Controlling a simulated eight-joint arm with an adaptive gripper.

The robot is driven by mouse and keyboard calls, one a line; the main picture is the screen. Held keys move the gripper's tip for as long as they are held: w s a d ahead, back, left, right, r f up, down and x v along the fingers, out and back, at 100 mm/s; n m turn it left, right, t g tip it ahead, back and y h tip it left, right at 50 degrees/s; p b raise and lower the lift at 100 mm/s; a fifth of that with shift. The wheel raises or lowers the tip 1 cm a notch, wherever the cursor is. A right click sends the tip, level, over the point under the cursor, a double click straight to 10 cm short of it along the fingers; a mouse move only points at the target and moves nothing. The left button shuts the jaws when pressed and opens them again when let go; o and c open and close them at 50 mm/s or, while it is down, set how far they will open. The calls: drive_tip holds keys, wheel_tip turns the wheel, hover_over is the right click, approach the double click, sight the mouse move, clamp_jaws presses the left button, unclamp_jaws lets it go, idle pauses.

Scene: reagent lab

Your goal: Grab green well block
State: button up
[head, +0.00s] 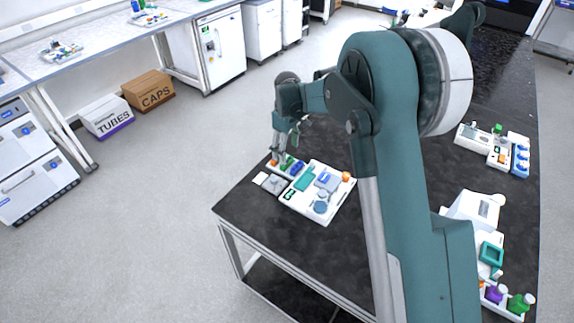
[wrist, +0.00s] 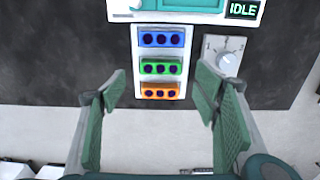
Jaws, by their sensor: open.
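The green well block (wrist: 161,68) sits in the middle of a white rack (wrist: 161,34), between a blue well block (wrist: 161,39) and an orange well block (wrist: 160,90). Each block has a row of three dark wells. In the head view the green block (head: 286,162) shows small near the table's edge, beside my gripper (head: 279,158). In the wrist view my gripper (wrist: 162,80) is open and empty. Its two fingers stand left and right of the rack, apart from the blocks.
A grey panel with a white knob (wrist: 229,63) lies right of the rack. A white device with an IDLE display (wrist: 243,9) lies beyond it. The black table (head: 245,212) ends close by, with floor past its edge. A white tray (head: 318,217) with several items is close.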

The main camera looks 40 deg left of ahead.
drive_tip(key=shift+f, duration=2.6)
drive_tip(key=c, duration=1)
